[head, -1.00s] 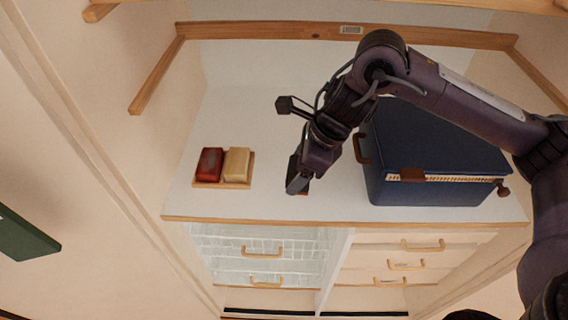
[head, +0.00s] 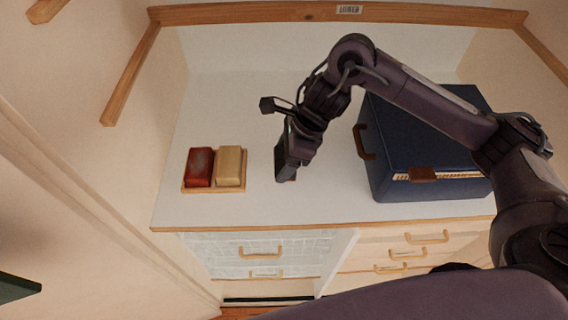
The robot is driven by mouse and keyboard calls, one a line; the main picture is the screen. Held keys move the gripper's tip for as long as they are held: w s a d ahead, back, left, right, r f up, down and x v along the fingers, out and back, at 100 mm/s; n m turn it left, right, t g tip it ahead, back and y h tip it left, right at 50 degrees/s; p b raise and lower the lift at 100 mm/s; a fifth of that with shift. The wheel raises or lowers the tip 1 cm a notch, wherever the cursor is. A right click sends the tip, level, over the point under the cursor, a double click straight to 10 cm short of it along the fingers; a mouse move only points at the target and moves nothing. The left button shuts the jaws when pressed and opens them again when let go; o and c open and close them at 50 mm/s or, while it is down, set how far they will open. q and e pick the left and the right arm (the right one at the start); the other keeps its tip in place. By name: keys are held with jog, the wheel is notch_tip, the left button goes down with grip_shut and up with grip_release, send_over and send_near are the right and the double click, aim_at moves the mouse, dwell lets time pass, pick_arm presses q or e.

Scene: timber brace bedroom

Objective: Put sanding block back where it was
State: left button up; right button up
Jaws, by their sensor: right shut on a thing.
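My right gripper (head: 287,176) is low over the white top, between the wooden tray and the blue case. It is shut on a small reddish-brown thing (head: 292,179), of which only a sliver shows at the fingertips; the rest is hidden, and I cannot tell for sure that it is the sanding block. A red block (head: 200,166) and a tan block (head: 230,166) sit side by side on the small wooden tray (head: 214,190), left of the gripper and apart from it. My left gripper is not in view.
A dark blue case (head: 425,150) stands on the right of the white cabinet top (head: 230,110), behind and below my arm. Drawers with wooden handles (head: 260,250) are below the top's front edge. The back left of the top is clear.

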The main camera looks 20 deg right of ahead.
notch_tip(320, 180, down, 2)
jog(key=shift+s+f, duration=0.15)
jog(key=shift+f, duration=0.45)
jog(key=o, duration=1)
jog(key=shift+c, duration=0.2)
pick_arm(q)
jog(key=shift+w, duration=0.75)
pick_arm(e)
jog(key=shift+r, duration=0.25)
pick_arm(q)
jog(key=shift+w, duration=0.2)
pick_arm(e)
jog(key=v, duration=1.1)
jog(key=shift+d+r, duration=0.2)
jog(key=shift+r, duration=0.1)
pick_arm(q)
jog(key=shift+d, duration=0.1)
pick_arm(e)
jog(key=shift+s, duration=0.15)
